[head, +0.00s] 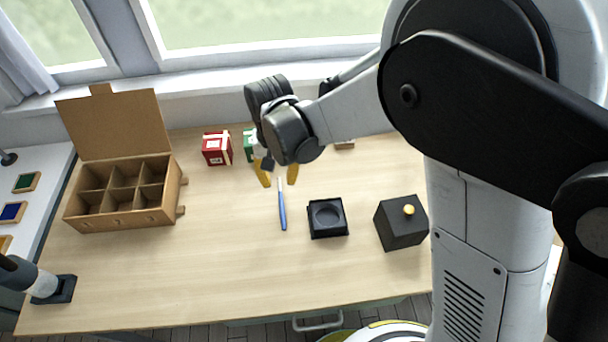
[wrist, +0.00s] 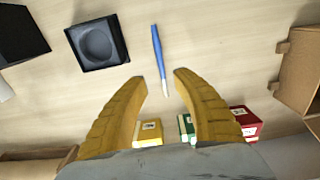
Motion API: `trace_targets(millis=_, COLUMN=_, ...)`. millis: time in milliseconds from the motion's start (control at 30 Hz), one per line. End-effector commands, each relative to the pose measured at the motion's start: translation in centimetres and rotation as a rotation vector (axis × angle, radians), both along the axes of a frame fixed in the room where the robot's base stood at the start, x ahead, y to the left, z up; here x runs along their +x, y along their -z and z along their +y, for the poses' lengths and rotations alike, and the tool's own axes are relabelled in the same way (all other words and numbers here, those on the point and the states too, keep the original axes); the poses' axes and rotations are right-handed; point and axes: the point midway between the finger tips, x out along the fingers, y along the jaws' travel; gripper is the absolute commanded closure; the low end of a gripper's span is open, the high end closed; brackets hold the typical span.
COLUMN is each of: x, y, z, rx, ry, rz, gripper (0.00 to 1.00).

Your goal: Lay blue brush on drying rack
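The blue brush (head: 282,212) lies flat on the wooden table, its pale tip toward the window and its blue handle toward the table's front. It also shows in the wrist view (wrist: 157,52), with the pale tip just beyond and between the fingertips. My gripper (head: 279,179) has yellow fingers spread apart and nothing between them. It hovers above the table by the tip end of the brush. In the wrist view the open fingers (wrist: 160,80) point toward the brush. I cannot make out a drying rack for certain in either view.
A black square dish (head: 327,232) and a black box with a yellow knob (head: 400,232) stand right of the brush. Red (head: 216,149), green (head: 248,146) and yellow (wrist: 148,132) boxes stand behind. An open compartment box (head: 125,217) is left. The front middle is clear.

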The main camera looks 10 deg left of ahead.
Motion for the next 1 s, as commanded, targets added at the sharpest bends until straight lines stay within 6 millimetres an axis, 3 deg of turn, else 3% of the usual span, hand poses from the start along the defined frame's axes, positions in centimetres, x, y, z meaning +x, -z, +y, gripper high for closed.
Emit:
trace_targets(millis=233, x=0.1, y=-0.4, z=-0.3, rx=0.003, ry=0.003, rz=-0.003, gripper=0.66)
trace_targets(millis=367, x=0.6, y=-2.9, z=-2.7, rx=0.025, ry=0.022, rz=-0.038, gripper=0.66)
trace_targets(millis=533, x=0.7, y=-8.9, z=-9.7, rx=0.076, ry=0.074, rz=-0.148, gripper=0.66)
trace_targets(millis=700, x=-1.1, y=-13.7, z=-17.2, rx=0.109, ry=0.125, rz=-0.287, gripper=0.66)
trace_targets(millis=900, x=-4.9, y=-16.6, z=-24.7, rx=0.108, ry=0.184, rz=-0.455, gripper=0.66)
trace_targets(millis=1000, x=-6.7, y=-17.0, z=-27.3, rx=0.095, ry=0.205, rz=-0.524, gripper=0.66)
